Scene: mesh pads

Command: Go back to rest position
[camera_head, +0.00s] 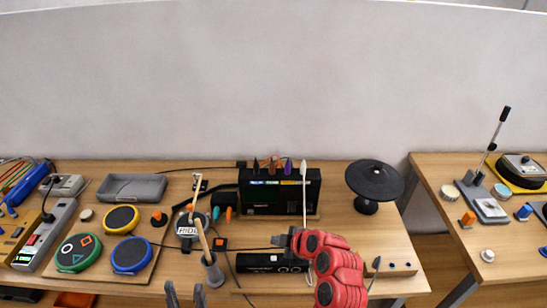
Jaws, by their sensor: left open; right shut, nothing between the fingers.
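My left gripper (185,293) shows only as two dark fingers at the bottom edge; they are apart with nothing between them. My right gripper (284,241), at the end of a red arm, is over the wooden table near the black box with knobs (258,263). It is shut and empty. Parts of the table behind the red arm are hidden.
The table (400,250) holds round pads in yellow (121,219), green (78,252) and blue (131,255), a grey tray (131,187), drumsticks in a holder (213,271), a black rack (280,192) and a black cymbal pad (375,181). Another table (500,245) stands right, beyond a gap.

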